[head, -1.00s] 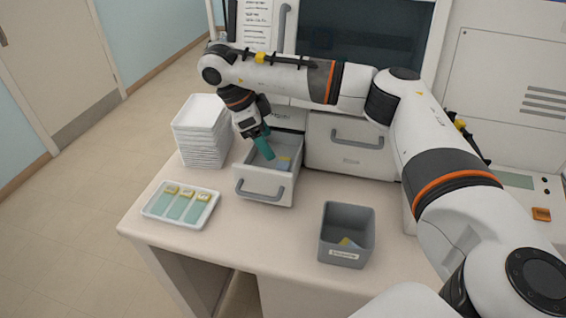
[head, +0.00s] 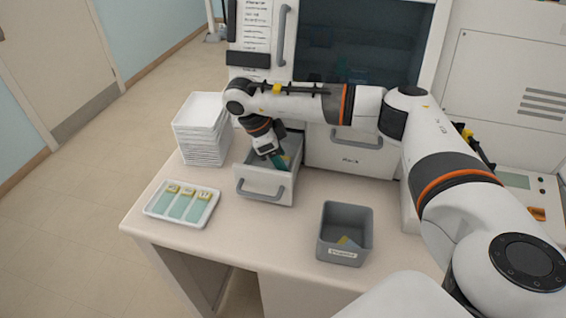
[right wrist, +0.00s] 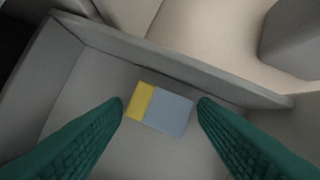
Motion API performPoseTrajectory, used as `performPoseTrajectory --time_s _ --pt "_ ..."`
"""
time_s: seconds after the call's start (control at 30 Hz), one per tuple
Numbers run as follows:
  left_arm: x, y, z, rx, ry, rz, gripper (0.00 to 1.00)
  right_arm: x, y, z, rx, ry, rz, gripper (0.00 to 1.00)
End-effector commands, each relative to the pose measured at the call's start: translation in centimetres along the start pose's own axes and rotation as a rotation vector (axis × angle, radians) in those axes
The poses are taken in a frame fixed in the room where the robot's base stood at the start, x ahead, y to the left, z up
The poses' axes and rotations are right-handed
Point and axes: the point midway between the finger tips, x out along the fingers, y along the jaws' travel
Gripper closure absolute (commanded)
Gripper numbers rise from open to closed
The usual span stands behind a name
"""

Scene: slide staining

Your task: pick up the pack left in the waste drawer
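The waste drawer (head: 264,183) is pulled open at the front of the cabinet in the head view. The pack (right wrist: 160,108), a small flat piece with a yellow end and a grey-blue body, lies on the drawer floor in the right wrist view. My right gripper (right wrist: 162,104) has green fingers, one on each side of the pack, apart and open. Gaps between the fingers and the pack are small. In the head view my right gripper (head: 278,161) reaches down into the drawer and hides the pack. My left gripper is not in view.
A white tray (head: 153,211) with several yellow-ended slides lies left of the drawer. A stack of white trays (head: 202,130) stands behind it. A grey bin (head: 345,217) holding a yellow and blue piece is at the right. The front counter between them is clear.

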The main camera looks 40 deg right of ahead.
Motion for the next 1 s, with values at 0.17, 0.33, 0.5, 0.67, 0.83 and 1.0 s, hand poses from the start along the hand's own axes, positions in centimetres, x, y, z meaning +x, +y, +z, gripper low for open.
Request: performPoseTrajectory --time_s 0.17,0.33,0.5,0.67,0.83,1.0 --pt "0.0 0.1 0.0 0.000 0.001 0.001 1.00 0.0 0.0 0.0 0.000 0.000 0.000 0.74" --pt "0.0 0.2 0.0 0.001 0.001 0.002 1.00 0.0 0.0 0.0 0.000 0.000 0.000 0.74" --pt "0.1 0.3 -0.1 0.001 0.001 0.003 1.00 -0.1 0.0 -0.1 0.000 0.000 0.000 0.74" --pt "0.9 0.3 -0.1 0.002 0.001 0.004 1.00 -0.6 0.0 -0.5 0.000 0.001 0.002 0.74" --pt "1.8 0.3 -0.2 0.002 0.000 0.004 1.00 -2.6 0.1 0.1 0.002 0.003 0.004 0.74" --pt "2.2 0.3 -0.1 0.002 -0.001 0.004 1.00 -5.5 0.1 1.4 0.002 0.002 0.004 0.74"
